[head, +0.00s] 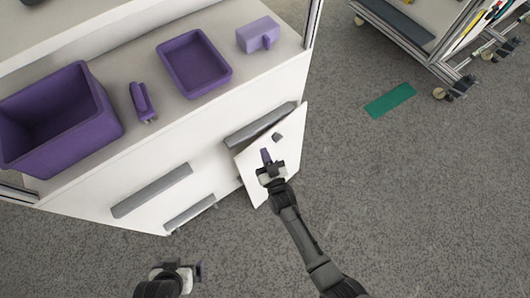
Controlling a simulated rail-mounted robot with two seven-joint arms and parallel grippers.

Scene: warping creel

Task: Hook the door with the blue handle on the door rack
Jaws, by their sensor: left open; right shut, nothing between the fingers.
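A white door panel (291,150) stands tilted at the right end of the white cabinet's front. A small grey knob (278,137) shows on its face; I see no clearly blue handle. Grey bars on the cabinet front (152,190) may be the door rack; one bar (258,126) lies just above and behind the panel. My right gripper (266,156) is shut and empty, in front of the panel just below the knob; I cannot tell if it touches. It hides part of the panel. My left gripper (187,268) is open and empty, low in front of the cabinet, away from the panel.
On the cabinet shelf stand a deep purple bin (98,133), a purple clamp-like item (143,102), a shallow purple tray (185,87) and a lilac block (258,35). A wheeled cart (410,30) stands at upper right. A green mat (390,100) lies on otherwise clear carpet.

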